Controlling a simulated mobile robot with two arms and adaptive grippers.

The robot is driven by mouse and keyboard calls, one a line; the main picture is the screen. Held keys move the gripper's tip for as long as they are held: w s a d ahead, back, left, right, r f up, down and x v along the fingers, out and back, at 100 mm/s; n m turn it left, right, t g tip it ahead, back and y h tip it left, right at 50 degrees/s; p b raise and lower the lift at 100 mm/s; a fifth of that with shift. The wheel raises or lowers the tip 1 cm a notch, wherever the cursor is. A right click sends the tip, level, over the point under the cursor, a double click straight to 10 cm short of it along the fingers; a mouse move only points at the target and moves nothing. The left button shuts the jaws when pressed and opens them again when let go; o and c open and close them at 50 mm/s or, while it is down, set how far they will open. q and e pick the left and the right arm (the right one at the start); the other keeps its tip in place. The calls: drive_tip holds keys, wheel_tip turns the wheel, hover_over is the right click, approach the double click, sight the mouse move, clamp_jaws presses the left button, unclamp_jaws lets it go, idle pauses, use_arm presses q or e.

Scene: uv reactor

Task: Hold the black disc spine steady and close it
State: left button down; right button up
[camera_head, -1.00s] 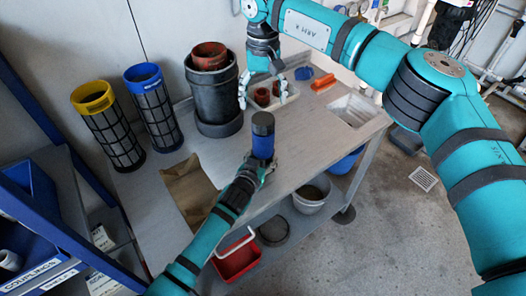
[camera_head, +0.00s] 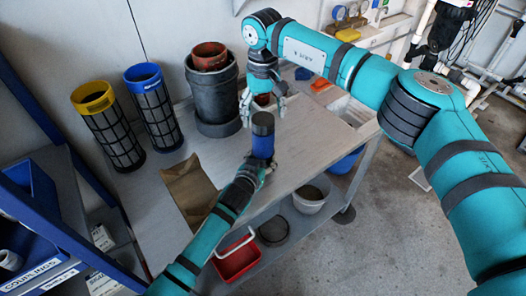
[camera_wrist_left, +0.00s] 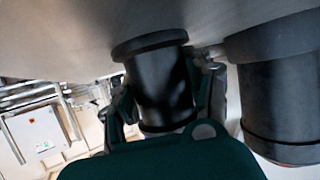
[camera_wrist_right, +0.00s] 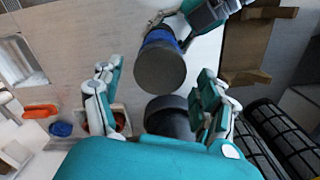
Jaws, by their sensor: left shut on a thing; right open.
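The disc spine (camera_head: 263,143) stands upright near the front edge of the bench, with a blue body and a dark cap on top. My left gripper (camera_head: 262,166) is shut around its lower part. The left wrist view shows a black cylindrical part with a wide flange (camera_wrist_left: 160,85) between the fingers. My right gripper (camera_head: 264,116) is open and empty, just behind and above the cap. In the right wrist view the cap's flat round top (camera_wrist_right: 160,68) lies beyond the open fingers, apart from them.
A dark housing (camera_head: 217,112) with a red pot in it stands behind on the bench (camera_head: 310,150). Blue-rimmed (camera_head: 152,110) and yellow-rimmed (camera_head: 108,128) mesh cylinders stand left. A brown cardboard piece (camera_head: 190,190) lies left of the spine. An orange tool (camera_head: 322,82) lies at the back.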

drive_tip(key=shift+f, duration=1.45)
